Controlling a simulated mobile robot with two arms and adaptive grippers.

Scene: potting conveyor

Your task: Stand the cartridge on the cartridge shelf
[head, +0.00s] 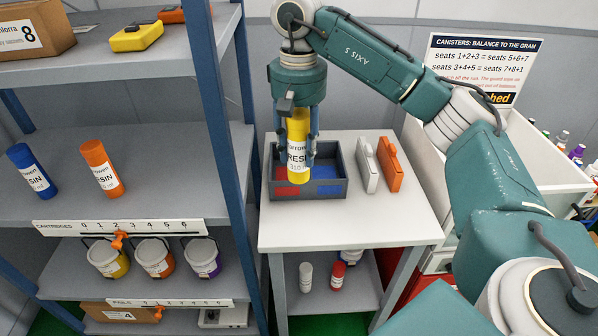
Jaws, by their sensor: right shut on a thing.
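The yellow resin cartridge (298,145) is upright in my right gripper (298,150), which is shut on it. It hangs in front of and over the divided tray (335,188) on the white table; I cannot tell whether its lower end touches the tray. The cartridge shelf (60,200) is the grey board at left, with a "CARTRIDGES" number strip (118,227) along its front edge. A blue cartridge (32,171) and an orange cartridge (102,169) stand on it. My left gripper is not in view.
A blue shelf post (215,110) stands between the cartridge shelf and the table. A white case (364,164) and an orange case (389,164) stand right of the tray. Pails (155,257) fill the shelf below. The cartridge shelf is clear right of the orange cartridge.

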